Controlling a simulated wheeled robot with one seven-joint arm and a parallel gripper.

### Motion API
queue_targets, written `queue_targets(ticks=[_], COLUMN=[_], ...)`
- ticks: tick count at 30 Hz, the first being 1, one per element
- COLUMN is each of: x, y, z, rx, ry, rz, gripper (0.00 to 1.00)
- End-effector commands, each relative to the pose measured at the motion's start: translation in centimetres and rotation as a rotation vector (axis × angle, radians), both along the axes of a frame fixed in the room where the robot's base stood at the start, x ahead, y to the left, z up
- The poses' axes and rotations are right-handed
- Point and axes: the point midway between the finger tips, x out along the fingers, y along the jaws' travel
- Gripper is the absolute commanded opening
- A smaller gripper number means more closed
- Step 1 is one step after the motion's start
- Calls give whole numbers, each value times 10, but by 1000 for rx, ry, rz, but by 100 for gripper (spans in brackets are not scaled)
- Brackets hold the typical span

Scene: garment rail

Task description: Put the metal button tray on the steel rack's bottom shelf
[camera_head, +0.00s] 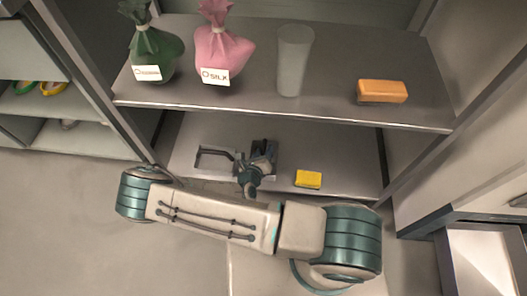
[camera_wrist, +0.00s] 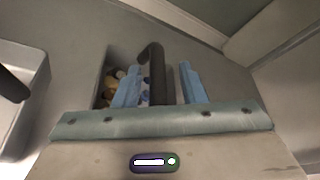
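The metal button tray (camera_head: 272,146) is on the steel rack's bottom shelf (camera_head: 345,150), partly hidden behind my gripper (camera_head: 258,152). In the wrist view, its open top shows small brown, pale and blue-white buttons (camera_wrist: 113,82). A dark upright handle (camera_wrist: 156,72) with a hooked top rises from it. My gripper's two blue fingers (camera_wrist: 160,86) stand on either side of the handle, with a visible gap on each side. My gripper looks open and reaches down at the tray. The tray's underside is hidden.
A grey metal container (camera_head: 200,164) with a dark handle is left of my gripper; a yellow block (camera_head: 308,179) lies right. The upper shelf (camera_head: 330,97) overhangs, carrying a green bag (camera_head: 155,50), pink bag (camera_head: 222,52), clear cylinder (camera_head: 293,60) and orange block (camera_head: 382,91).

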Motion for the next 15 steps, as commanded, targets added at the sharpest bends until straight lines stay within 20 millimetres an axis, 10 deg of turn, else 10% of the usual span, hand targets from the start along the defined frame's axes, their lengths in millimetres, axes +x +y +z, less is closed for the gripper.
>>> queue_targets(ticks=[15], x=[-88], y=[39], z=[34], rx=[0], ry=[3], rz=[3], gripper=[38])
